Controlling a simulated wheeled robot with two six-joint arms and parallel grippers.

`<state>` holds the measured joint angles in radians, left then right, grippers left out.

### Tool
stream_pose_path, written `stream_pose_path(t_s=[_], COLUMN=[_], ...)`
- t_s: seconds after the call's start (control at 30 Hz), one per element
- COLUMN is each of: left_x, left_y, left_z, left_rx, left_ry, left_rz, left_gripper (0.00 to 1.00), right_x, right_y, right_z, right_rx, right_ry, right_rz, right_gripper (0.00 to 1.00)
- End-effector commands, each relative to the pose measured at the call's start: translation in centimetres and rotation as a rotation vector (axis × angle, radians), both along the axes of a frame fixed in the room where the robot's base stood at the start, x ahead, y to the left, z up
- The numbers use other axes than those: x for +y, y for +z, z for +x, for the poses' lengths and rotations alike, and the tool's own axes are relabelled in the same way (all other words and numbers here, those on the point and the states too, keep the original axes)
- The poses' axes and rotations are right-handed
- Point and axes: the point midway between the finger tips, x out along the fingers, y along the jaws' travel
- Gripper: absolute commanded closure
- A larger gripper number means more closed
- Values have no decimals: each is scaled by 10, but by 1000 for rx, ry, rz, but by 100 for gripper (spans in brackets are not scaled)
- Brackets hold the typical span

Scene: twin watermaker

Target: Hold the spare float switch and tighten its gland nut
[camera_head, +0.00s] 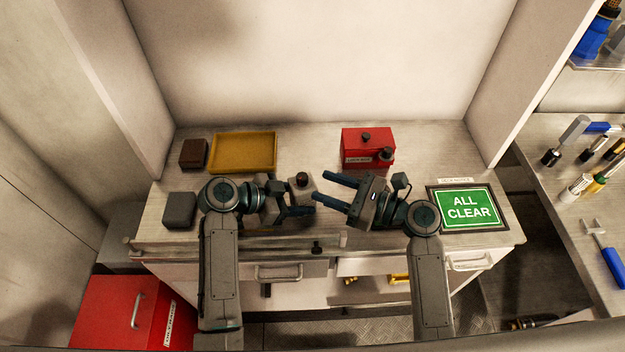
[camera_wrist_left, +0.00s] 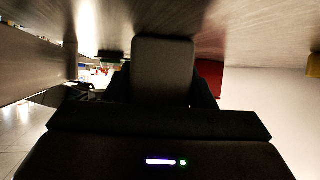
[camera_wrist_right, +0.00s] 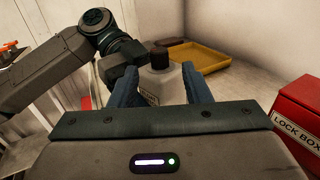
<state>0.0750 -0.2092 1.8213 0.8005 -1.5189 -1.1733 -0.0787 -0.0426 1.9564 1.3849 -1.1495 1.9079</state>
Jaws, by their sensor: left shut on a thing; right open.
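The spare float switch (camera_head: 302,188) is a pale grey block with a dark gland nut (camera_head: 302,178) on top. It stands upright above the worktop's front part. My left gripper (camera_head: 296,209) is shut on its grey body, which also fills the middle of the left wrist view (camera_wrist_left: 163,70). My right gripper (camera_head: 324,188) is open and empty, just right of the switch, its fingers pointing at it. In the right wrist view the nut (camera_wrist_right: 159,58) and labelled body (camera_wrist_right: 158,84) show between and beyond the open fingers. The lower body is partly hidden by my left gripper.
A yellow tray (camera_head: 243,171) and brown block (camera_head: 193,153) lie at the back left, a grey block (camera_head: 179,210) at the front left. A red lock box (camera_head: 367,150) stands behind my right gripper. A green ALL CLEAR sign (camera_head: 468,207) lies at the right.

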Motion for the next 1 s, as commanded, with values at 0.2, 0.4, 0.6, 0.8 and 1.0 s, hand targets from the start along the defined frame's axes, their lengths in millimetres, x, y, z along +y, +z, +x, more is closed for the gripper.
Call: stream_pose_path(t_s=[0.2,0.4,0.6,0.8,1.0], left_x=[0,0,0,0,0], left_y=[0,0,0,0,0], left_z=[0,0,0,0,0], left_rx=[0,0,0,0,0], left_ry=[0,0,0,0,0], left_rz=[0,0,0,0,0], left_gripper=[85,85,85,85,85], right_x=[26,36,37,37,37], right_y=[0,0,0,0,0], right_z=[13,18,18,18,18], right_rx=[1,0,0,0,0], right_ry=[0,1,1,1,-4], right_rz=[3,0,-1,-1,-1], right_gripper=[56,56,56,80,100])
